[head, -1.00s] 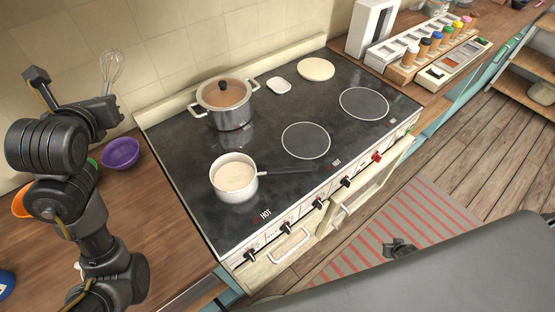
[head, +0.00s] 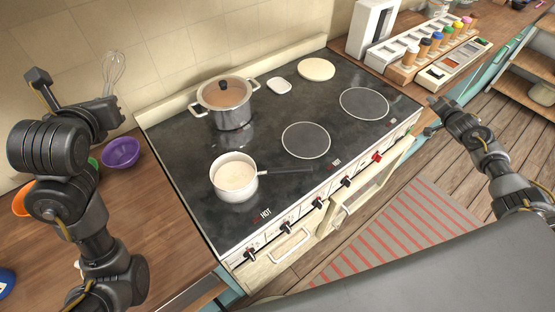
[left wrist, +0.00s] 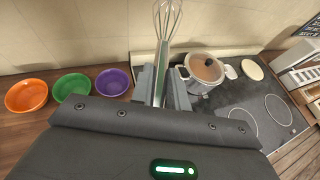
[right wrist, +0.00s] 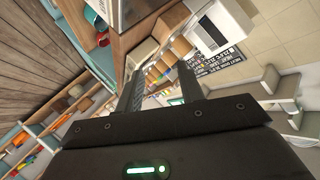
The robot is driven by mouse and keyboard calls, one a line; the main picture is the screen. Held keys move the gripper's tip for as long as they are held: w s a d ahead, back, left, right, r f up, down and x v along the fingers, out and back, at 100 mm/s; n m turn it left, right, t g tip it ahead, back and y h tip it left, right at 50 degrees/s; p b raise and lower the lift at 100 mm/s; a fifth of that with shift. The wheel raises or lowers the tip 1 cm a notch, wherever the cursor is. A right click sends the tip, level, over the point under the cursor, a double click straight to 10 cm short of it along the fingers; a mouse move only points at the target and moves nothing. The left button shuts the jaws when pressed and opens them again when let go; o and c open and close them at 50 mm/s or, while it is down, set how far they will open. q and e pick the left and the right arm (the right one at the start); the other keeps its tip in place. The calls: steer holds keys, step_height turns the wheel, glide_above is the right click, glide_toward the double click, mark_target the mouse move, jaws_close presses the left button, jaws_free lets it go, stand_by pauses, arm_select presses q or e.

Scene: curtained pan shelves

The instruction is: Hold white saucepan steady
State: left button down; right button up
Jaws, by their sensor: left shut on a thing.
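The white saucepan (head: 222,190) stands upright on the front left of the black stove top, holding a pale content. Its dark handle (head: 287,171) points right, and no gripper touches it. My left gripper (head: 112,108) is left of the stove, shut on a whisk (head: 113,68) held with its wires up. In the left wrist view the whisk (left wrist: 161,62) stands between the fingers. My right gripper (head: 436,108) is past the stove's right front corner, well away from the saucepan. In the right wrist view the right gripper (right wrist: 160,85) is open and empty.
A lidded steel pot (head: 231,112) stands behind the saucepan. A white dish (head: 279,86) and a round cream plate (head: 316,69) lie at the stove's back. A purple bowl (head: 120,153) sits on the left counter. A bottle rack (head: 412,62) stands right. The stove's front right is clear.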

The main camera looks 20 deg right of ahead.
steer(key=w+a+r+n+y, duration=0.2)
steer(key=w+a+n+y, duration=0.15)
steer(key=a, duration=0.65)
steer(key=w+a+r+n+y, duration=0.1)
steer(key=w+a+n+y, duration=0.3)
steer(key=a, duration=0.7)
steer(key=a+r+n+g+y, duration=0.2)
steer(key=a+n+g+y, duration=0.15)
steer(key=a, duration=1.65)
steer(key=n+g+h, duration=0.4)
steer(key=n+g, duration=0.1)
steer(key=n, duration=1.1)
glide_above(297, 170)
steer(key=s+d, duration=0.1)
steer(key=s, duration=0.2)
steer(key=f, duration=0.2)
steer(key=shift+x, duration=4.5)
steer(key=shift+w, duration=0.15)
steer(key=shift+r, duration=0.1)
